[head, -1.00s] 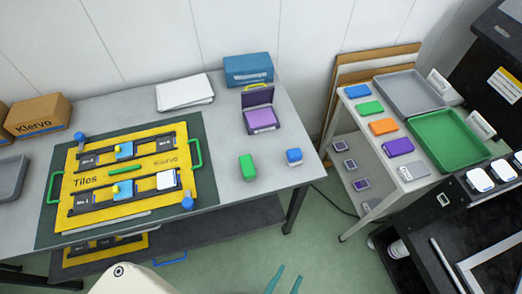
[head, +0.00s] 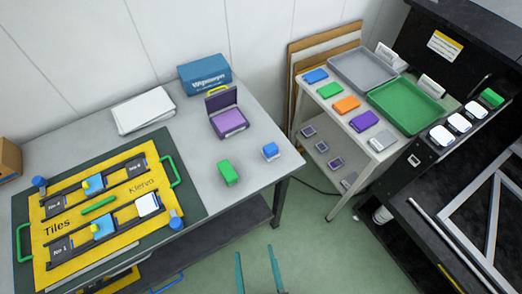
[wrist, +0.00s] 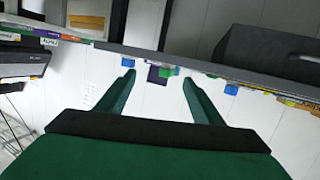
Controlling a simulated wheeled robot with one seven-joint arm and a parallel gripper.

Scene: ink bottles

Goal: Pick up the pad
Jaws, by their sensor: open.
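An open purple ink pad (head: 230,119) with its dark lid raised sits on the grey table near the back right. A dark purple item between my fingertips in the wrist view (wrist: 155,74) looks like it, small and far off. A green block (head: 228,172) and a blue bottle-like block (head: 270,151) stand in front of the pad on the table. My gripper (head: 255,254) shows at the bottom of the head view, two teal fingers spread apart and empty. It is in front of the table's edge, well apart from the pad. In the wrist view my gripper (wrist: 159,77) is open.
A yellow Tiles board (head: 124,210) on a dark mat fills the table's left. A blue box (head: 204,74) and white paper (head: 143,110) lie behind. A side shelf at right holds several coloured blocks, a grey tray (head: 361,68) and a green tray (head: 407,107). Green floor is open between.

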